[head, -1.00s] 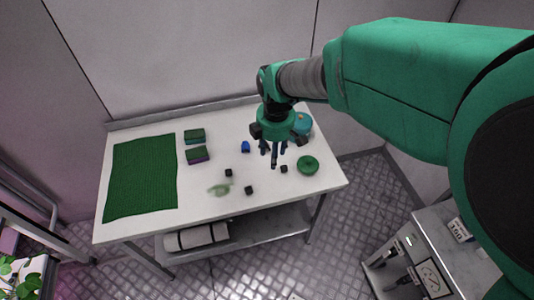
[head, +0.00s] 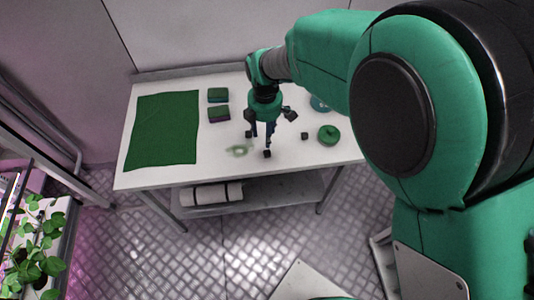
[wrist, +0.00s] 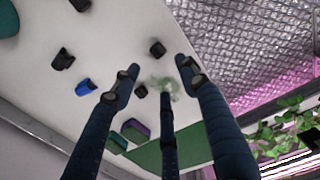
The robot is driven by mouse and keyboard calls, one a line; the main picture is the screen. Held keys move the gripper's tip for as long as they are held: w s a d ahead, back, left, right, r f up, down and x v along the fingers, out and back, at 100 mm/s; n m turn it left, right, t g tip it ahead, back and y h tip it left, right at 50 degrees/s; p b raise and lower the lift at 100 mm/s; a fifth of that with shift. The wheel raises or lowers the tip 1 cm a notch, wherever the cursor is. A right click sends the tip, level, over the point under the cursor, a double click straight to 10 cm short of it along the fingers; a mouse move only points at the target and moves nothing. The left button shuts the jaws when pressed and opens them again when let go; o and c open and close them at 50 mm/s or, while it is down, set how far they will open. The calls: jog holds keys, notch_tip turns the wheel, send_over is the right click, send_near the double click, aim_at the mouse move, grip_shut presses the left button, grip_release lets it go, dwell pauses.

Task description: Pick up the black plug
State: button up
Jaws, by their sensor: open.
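Several small black pieces lie on the white table. In the head view one is near the front edge (head: 267,153), one is left of my fingers (head: 249,134) and one is to the right (head: 304,135). I cannot tell which is the black plug. The wrist view shows black pieces at the top centre (wrist: 157,48), between my fingers (wrist: 141,91) and at the left (wrist: 62,60). My three-fingered gripper (head: 262,130) is open and empty, pointing down above the table among them. It also shows in the wrist view (wrist: 158,76).
A blue piece (wrist: 85,88) lies near the black ones. A green mat (head: 163,130) covers the table's left part, with two sponges (head: 218,95) (head: 219,114) beside it. A green ring (head: 329,135) lies at the right. A translucent greenish item (head: 239,150) lies near the front edge.

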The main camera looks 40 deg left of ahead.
jog(key=b, duration=0.1)
send_over(266, 152)
notch_tip(266, 152, down, 8)
jog(key=shift+s+r, duration=0.1)
jog(key=shift+r, duration=0.15)
jog(key=shift+f+b, duration=0.95)
jog(key=shift+f, duration=1.65)
jog(key=shift+c, duration=0.5)
jog(key=c, duration=0.6)
